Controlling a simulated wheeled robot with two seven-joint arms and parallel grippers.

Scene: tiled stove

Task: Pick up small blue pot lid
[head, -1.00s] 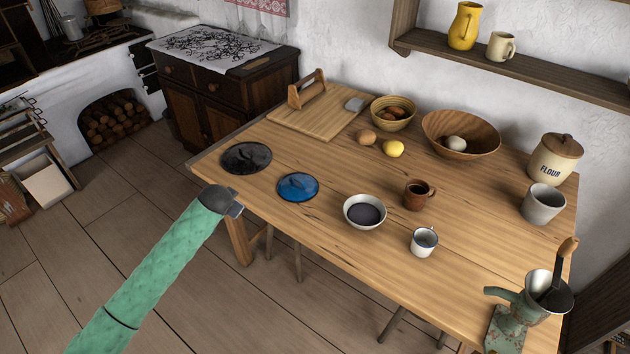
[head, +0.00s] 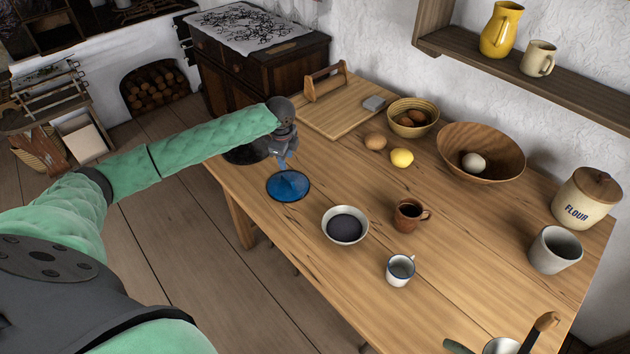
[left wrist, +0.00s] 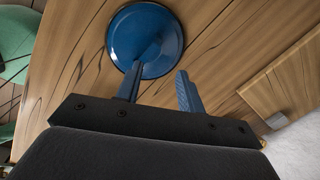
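The small blue pot lid (head: 288,187) lies on the table near its left edge in the head view. It also shows in the left wrist view (left wrist: 150,30), at the top, just beyond the fingertips. My left gripper (head: 284,162) points down over the table at the lid's far edge. In the left wrist view the left gripper's fingers (left wrist: 158,82) are apart, with bare table between them; one finger overlaps the lid's near part. Whether it touches the lid I cannot tell. The lid's knob is hard to make out. My right gripper is not in view.
A dark lid (head: 245,154) lies partly hidden behind my left arm. A bowl with dark contents (head: 345,212), a brown mug (head: 409,214) and a white mug (head: 399,270) stand to the right. A cutting board (head: 345,118) lies at the back.

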